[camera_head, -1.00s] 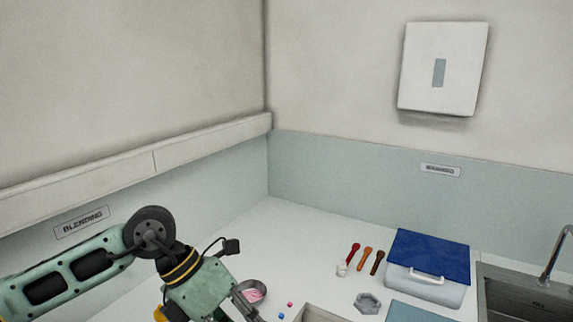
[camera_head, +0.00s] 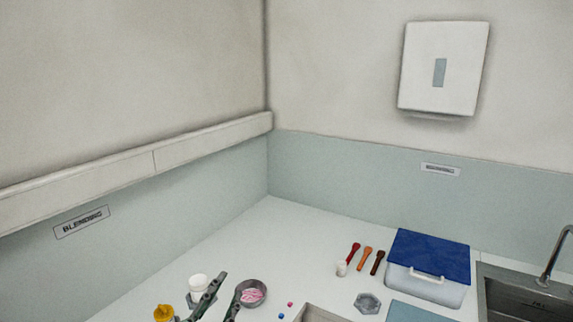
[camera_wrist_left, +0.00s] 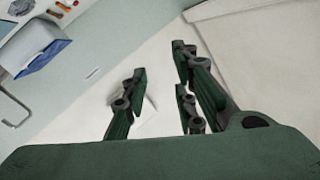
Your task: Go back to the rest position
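My left gripper (camera_head: 224,296) shows at the bottom of the head view, where its dark green fingers stand apart with nothing between them. In the left wrist view its fingers (camera_wrist_left: 160,90) are also spread and empty, with pale wall and counter behind them. In the head view the fingers appear close to the left side of a grey bowl (camera_head: 261,286) with pink content; I cannot tell whether they touch it. The left arm is mostly out of the picture. My right gripper is not in view.
The white counter (camera_head: 215,250) holds a white cup (camera_head: 198,283), a yellow item (camera_head: 163,312), small cubes, three coloured spoons (camera_head: 365,259), a grey hexagonal dish (camera_head: 367,303) and a blue-lidded box (camera_head: 428,268). A sink (camera_head: 520,300) lies at right. The back counter is clear.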

